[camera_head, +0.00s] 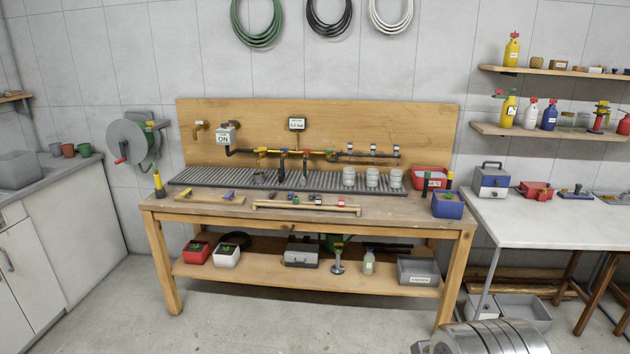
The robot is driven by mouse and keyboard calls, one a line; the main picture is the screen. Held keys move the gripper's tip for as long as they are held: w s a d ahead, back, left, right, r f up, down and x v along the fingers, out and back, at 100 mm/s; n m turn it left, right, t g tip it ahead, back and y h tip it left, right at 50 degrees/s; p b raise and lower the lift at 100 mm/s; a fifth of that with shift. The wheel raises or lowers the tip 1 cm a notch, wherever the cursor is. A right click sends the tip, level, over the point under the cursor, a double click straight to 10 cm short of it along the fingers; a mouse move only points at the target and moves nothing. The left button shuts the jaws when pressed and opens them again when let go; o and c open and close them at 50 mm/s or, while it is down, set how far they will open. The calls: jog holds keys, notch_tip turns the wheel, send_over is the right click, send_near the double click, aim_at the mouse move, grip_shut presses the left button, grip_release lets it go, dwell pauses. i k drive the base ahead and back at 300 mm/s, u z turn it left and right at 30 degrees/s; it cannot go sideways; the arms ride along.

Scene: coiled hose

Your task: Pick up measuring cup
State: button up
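Three pale, whitish cups stand upright in a row on the right part of the ribbed grey tray (325,186) on the wooden workbench: a left cup (349,177), a middle cup (372,178) and a right cup (396,179). They look like measuring cups, but any markings are too small to read. My gripper does not show.
A pipe run with taps (300,153) crosses above the tray. A wooden rack (306,208) with small fittings lies along the bench front. A red bin (430,172) and blue bin (447,211) stand right of the cups. The floor (250,325) before the bench is clear.

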aim_at(372, 175)
jog(key=u, duration=0.15)
jog(key=i, duration=3.6)
jog(key=u, duration=0.1)
